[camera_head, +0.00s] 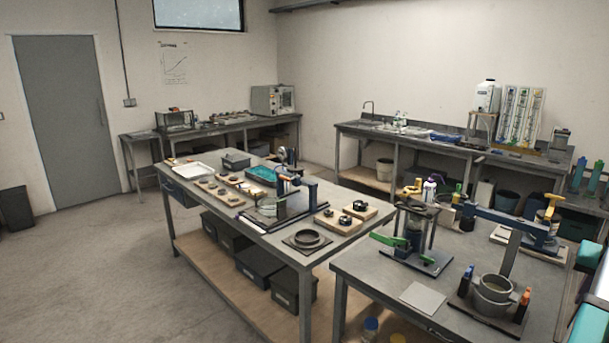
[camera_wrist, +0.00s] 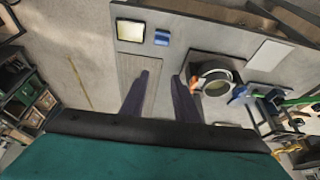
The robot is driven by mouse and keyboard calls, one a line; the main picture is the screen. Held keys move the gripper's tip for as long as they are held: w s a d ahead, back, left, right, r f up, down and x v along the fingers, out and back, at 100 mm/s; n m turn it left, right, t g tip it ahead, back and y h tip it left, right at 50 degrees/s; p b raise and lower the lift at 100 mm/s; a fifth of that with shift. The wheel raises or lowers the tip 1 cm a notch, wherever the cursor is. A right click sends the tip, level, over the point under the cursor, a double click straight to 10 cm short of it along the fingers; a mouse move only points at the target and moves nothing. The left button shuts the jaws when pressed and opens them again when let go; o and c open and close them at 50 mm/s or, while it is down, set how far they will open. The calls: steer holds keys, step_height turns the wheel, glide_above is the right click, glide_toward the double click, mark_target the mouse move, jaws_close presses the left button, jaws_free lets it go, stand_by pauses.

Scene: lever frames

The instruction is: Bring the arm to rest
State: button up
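My gripper (camera_wrist: 161,76) shows in the wrist view as two dark fingers standing apart with nothing between them. It is open. Below them is a grey board, and a round ring-like pot (camera_wrist: 216,78) lies just right of the right finger in the picture; I cannot tell the height between them. In the head view, teal and white parts of my arm (camera_head: 590,300) enter at the right edge, and the gripper itself is not clearly visible there. A press frame with a green lever (camera_head: 388,239) stands on the near bench, beside a blue lever arm (camera_head: 510,220).
The near bench (camera_head: 375,270) also bears grey stacked pots (camera_head: 494,294) between blue and orange clamps, and a pale plate (camera_head: 422,298). A longer bench with wooden boards and a black ring (camera_head: 307,238) stands left of it. Open floor (camera_head: 90,270) lies at the left.

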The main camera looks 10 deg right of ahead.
steer(key=w+a+f+n+g+y, duration=0.1)
steer(key=w+a+f+n+y, duration=0.2)
steer(key=w+a+f, duration=1)
steer(key=w+a+f+n+g+y, duration=0.1)
steer(key=a+f+n, duration=0.1)
steer(key=a+f, duration=0.7)
steer(key=w+a+f+n+g, duration=0.1)
steer(key=w+a+f+g, duration=0.1)
steer(key=a+f, duration=0.75)
steer(key=s+a+f+n+g, duration=0.2)
steer(key=s+a+f, duration=0.4)
steer(key=f, duration=0.4)
steer(key=s+a+f+n+g, duration=0.1)
steer(key=s+a+f, duration=0.2)
steer(key=a+f, duration=0.65)
steer(key=s+a+f, duration=0.3)
steer(key=s+f, duration=0.3)
steer(key=s, duration=0.1)
steer(key=s+a+f+n+g, duration=0.1)
steer(key=s+a+f, duration=0.2)
steer(key=s+f, duration=0.3)
steer(key=shift+s+a+f+n, duration=0.2)
steer(key=shift+s+n, duration=0.1)
steer(key=shift+s, duration=0.9)
